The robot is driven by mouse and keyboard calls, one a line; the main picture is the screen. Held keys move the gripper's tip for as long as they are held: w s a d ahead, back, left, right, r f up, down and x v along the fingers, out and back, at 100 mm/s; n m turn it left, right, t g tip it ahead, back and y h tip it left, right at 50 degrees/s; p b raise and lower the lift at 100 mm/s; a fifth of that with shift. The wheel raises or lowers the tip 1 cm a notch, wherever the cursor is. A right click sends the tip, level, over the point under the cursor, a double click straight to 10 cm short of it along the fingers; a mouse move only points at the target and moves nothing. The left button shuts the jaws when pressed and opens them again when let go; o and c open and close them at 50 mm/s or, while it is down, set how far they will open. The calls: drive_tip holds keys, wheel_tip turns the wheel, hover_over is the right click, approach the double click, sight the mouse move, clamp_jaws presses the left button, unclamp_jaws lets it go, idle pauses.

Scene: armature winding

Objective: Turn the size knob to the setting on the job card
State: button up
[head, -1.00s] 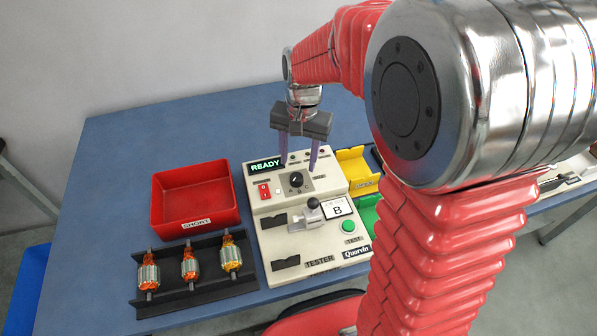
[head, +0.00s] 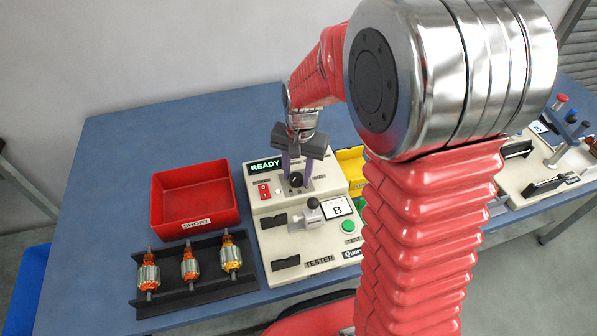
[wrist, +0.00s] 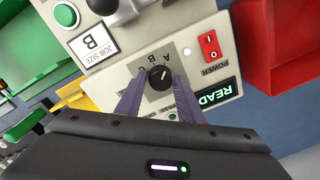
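The black size knob (wrist: 160,77) sits on a grey plate marked A, B and C on the tester. Its pale pointer mark looks turned toward the A side, but it is too small to be sure. The knob also shows in the head view (head: 296,180). The job card (wrist: 93,43) reads JOB SIZE B; it also shows in the head view (head: 338,208). My gripper (wrist: 161,80) is over the knob, with one purple finger on either side. It looks open, with slim gaps beside the knob; contact is not visible.
The tester (head: 262,222) has a READY display (head: 266,165), a red power switch (head: 264,191), a clamp lever (head: 313,204) and a green TEST button (head: 348,226). A red SHORT bin (head: 194,222) and an armature rack (head: 165,302) stand left. A yellow bin (head: 350,157) is behind right.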

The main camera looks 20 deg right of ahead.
drive_tip(key=c, duration=0.6)
drive_tip(key=shift+d, duration=0.25)
drive_tip(key=shift+c, duration=0.4)
drive_tip(key=shift+a, duration=0.15)
drive_tip(key=shift+n, duration=0.5)
drive_tip(key=shift+a+n, duration=0.1)
drive_tip(key=shift+n, duration=1.1)
drive_tip(key=n, duration=0.5)
drive_tip(key=shift+w+g, duration=0.1)
drive_tip(key=shift+g, duration=0.2)
drive_tip(key=shift+n, duration=0.3)
